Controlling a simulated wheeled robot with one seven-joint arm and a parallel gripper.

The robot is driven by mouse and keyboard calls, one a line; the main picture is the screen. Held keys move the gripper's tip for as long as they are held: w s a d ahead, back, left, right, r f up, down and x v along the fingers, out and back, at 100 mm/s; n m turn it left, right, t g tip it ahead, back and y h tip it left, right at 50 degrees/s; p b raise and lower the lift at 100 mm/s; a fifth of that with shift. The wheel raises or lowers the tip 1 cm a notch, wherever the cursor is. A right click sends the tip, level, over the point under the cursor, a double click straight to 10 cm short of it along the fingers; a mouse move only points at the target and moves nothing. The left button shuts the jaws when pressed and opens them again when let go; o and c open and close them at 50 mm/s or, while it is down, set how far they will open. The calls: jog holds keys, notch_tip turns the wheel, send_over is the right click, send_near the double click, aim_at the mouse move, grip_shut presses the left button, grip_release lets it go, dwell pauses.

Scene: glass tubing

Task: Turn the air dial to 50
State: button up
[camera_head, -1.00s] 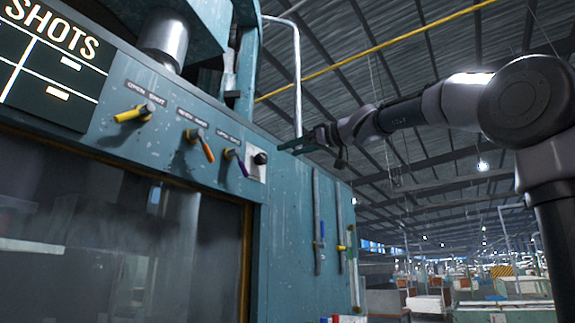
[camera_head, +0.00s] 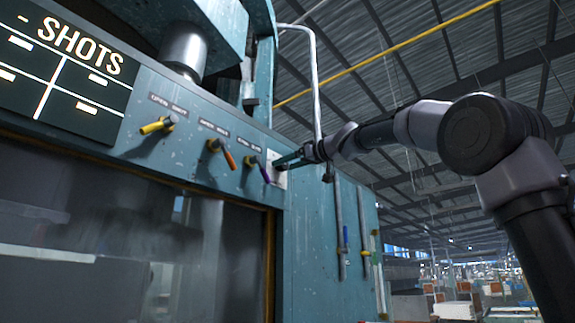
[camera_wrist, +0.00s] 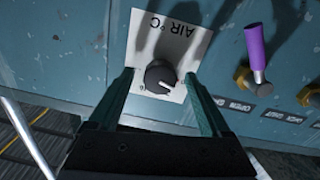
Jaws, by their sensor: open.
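The air dial (camera_wrist: 160,76) is a round black knob with a white pointer mark, on a white plate (camera_wrist: 172,35) lettered "AIR °C" that appears upside down in the wrist view. The pointer aims toward the lower right there; no numbers are readable. My gripper (camera_wrist: 160,82) is open, its two green fingers on either side of the dial, with visible gaps. I cannot tell how deep the fingertips reach around the knob. In the head view my gripper (camera_head: 282,163) is in front of the plate (camera_head: 279,170), hiding the dial.
Levers with purple (camera_head: 264,174), orange (camera_head: 230,160) and yellow (camera_head: 157,126) handles line the teal panel left of the dial. The purple one (camera_wrist: 256,48) is close to my gripper in the wrist view. Pipes (camera_head: 341,230) hang on the machine's side.

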grip_shut()
